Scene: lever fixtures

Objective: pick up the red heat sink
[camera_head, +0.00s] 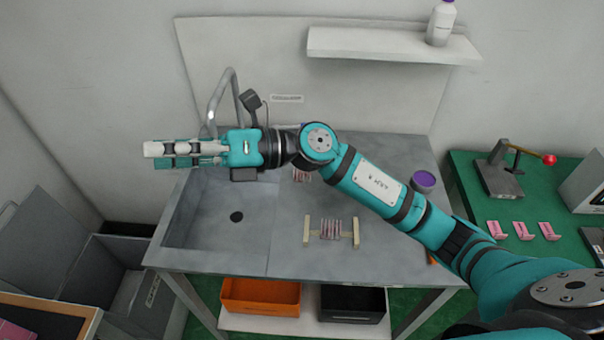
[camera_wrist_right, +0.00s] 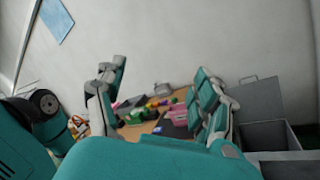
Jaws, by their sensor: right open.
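No clearly red heat sink stands out. Three small pink angled pieces (camera_head: 523,231) lie in a row on the green table (camera_head: 468,184) at the right. A rack (camera_head: 331,229) with thin pinkish plates between two beige bars sits on the metal sink counter; I cannot tell whether either is the heat sink. My right gripper (camera_head: 160,156) is open and appears empty, over the sink's left side, pointing left, far from the pink pieces. Its spread fingers also show in the right wrist view (camera_wrist_right: 160,100). My left gripper is not in view.
A lever fixture with a red knob (camera_head: 549,160) stands behind the pink pieces. A faucet (camera_head: 222,92) rises behind the sink. A purple-topped jar (camera_head: 423,182) stands beside my right arm. Orange (camera_head: 260,296) and black bins (camera_head: 352,304) sit below.

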